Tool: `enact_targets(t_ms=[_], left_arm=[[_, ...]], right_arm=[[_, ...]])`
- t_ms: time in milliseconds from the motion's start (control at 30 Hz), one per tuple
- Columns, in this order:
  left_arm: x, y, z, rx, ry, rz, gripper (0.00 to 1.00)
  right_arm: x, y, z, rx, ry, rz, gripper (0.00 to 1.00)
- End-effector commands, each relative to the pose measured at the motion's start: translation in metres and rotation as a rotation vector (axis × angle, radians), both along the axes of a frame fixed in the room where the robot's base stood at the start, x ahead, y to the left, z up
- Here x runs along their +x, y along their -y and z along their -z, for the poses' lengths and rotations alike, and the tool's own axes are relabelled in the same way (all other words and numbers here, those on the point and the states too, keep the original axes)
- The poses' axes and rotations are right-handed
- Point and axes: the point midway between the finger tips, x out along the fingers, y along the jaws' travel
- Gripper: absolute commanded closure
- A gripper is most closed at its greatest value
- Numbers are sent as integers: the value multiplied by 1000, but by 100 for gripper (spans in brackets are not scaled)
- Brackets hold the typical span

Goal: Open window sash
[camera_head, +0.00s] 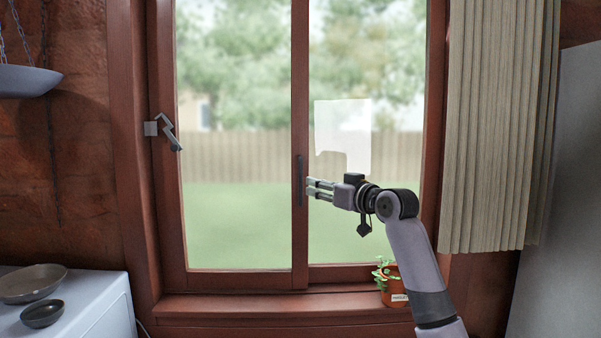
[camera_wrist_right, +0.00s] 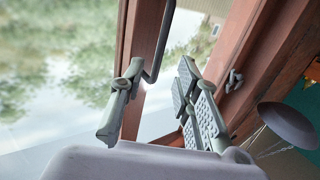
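The window sash (camera_head: 299,90) is a red-brown wooden frame with glass. A dark vertical handle (camera_head: 299,180) is on its right stile. My right gripper (camera_head: 311,187) is just right of this handle, fingers pointing left at it. In the right wrist view the gripper (camera_wrist_right: 158,76) is open, its fingers wide apart. The bent grey handle (camera_wrist_right: 166,40) shows in line with the gap between the fingers. I cannot tell whether they touch it. A grey lever latch (camera_head: 166,132) is on the left side of the window frame. My left gripper is not in view.
A potted plant (camera_head: 393,285) stands on the sill at right, close to my right forearm. A beige curtain (camera_head: 497,130) hangs at right. A white counter (camera_head: 95,310) with bowls is at lower left. A hanging pan (camera_head: 25,82) is at upper left.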

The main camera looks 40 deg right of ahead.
Motion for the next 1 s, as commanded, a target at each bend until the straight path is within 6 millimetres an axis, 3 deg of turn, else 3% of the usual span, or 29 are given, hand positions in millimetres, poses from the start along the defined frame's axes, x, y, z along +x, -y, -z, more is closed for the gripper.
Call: enact_targets(t_ms=[33,200,400,600,867,1000], left_arm=[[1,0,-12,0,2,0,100],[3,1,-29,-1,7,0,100],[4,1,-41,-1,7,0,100],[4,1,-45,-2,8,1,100],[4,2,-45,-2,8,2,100],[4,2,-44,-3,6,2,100]], right_arm=[[12,1,-6,4,0,-2,70],[48,5,-6,6,1,-1,70],[77,8,-3,2,0,-1,70],[89,10,0,0,0,0,70],[90,10,0,-1,0,0,70],[90,10,0,-1,0,0,78]])
